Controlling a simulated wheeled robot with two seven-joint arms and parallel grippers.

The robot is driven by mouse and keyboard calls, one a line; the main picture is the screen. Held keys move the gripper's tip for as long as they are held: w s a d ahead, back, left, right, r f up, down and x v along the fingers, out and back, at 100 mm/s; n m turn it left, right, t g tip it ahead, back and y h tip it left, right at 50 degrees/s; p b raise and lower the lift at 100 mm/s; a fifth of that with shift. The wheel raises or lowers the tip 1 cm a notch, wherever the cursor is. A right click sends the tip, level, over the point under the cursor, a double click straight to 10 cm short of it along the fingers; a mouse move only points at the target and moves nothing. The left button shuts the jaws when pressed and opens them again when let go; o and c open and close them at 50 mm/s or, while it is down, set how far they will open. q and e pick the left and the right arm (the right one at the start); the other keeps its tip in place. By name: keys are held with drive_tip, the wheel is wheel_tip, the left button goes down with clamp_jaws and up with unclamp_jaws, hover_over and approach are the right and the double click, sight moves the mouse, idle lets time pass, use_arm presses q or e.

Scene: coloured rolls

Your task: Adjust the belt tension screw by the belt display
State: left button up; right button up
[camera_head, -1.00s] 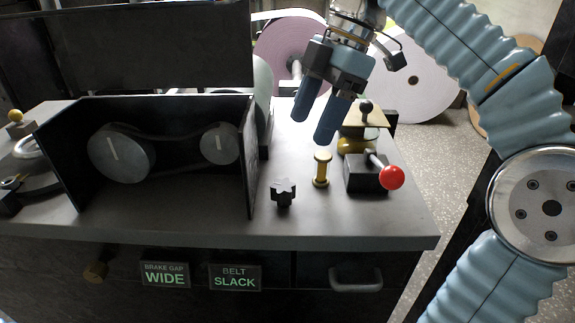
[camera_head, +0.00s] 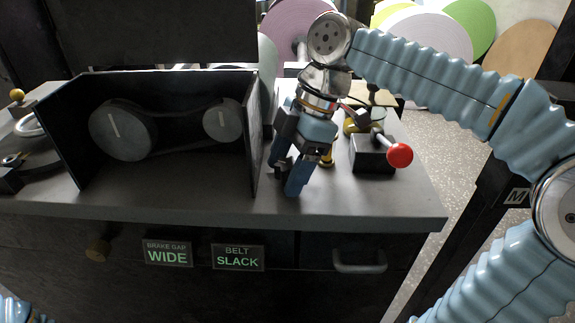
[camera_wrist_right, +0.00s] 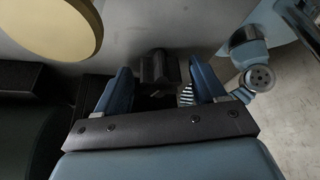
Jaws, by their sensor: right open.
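The belt display (camera_head: 238,256) on the bench front reads "BELT SLACK". A black lobed knob, which I take for the belt tension screw, stands on the bench top; in the right wrist view the knob (camera_wrist_right: 160,70) shows between and just beyond my fingertips. In the head view my gripper mostly hides it. My right gripper (camera_head: 287,172) is open and points down over the knob, with one finger on each side; I cannot tell whether they touch it. My left gripper is out of view. The belt (camera_head: 180,135) runs around two grey pulleys in an open-fronted black housing.
A brass post (camera_head: 328,156) stands close right of my gripper, partly hidden. Farther right is a black block with a red-ball lever (camera_head: 399,154). The housing's side wall (camera_head: 252,135) is close on the left. A second display (camera_head: 167,253) reads "BRAKE GAP WIDE".

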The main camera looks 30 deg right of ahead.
drive_tip(key=shift+c, duration=0.2)
drive_tip(key=c, duration=1)
drive_tip(key=shift+m, duration=0.3)
drive_tip(key=m+t+b, duration=0.1)
drive_tip(key=m, duration=0.2)
drive_tip(key=shift+t, duration=0.3)
drive_tip(key=shift+m+t+h+b, duration=0.5)
drive_tip(key=shift+m+t+h, duration=0.15)
drive_tip(key=shift+m, duration=1.55)
drive_tip(key=o, duration=1)
